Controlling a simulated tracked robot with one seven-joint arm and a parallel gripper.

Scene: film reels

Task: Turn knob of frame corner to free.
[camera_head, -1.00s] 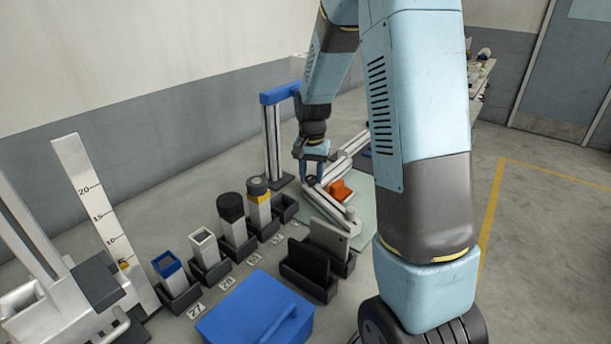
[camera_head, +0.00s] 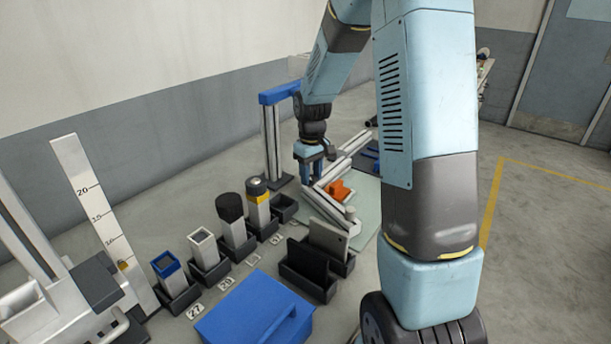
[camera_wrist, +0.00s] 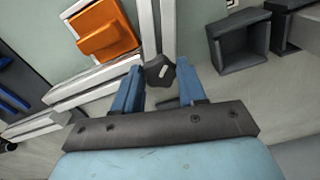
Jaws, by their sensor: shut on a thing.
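The knob (camera_wrist: 160,71) is dark and lobed, in the wrist view, at the corner where light aluminium rails (camera_wrist: 100,77) of the frame meet. My gripper (camera_wrist: 160,76) is shut on it, with one blue finger on each side near the fingertips. The knob is hidden there behind the fingers. Whether the knob is tight or free I cannot tell.
An orange block (camera_wrist: 106,30) lies inside the frame, close to my gripper. A blue-topped post (camera_head: 270,140) stands just behind. Dark bins with several tools (camera_head: 237,225), an empty bin (camera_wrist: 240,40) and a blue box (camera_head: 255,310) are nearby.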

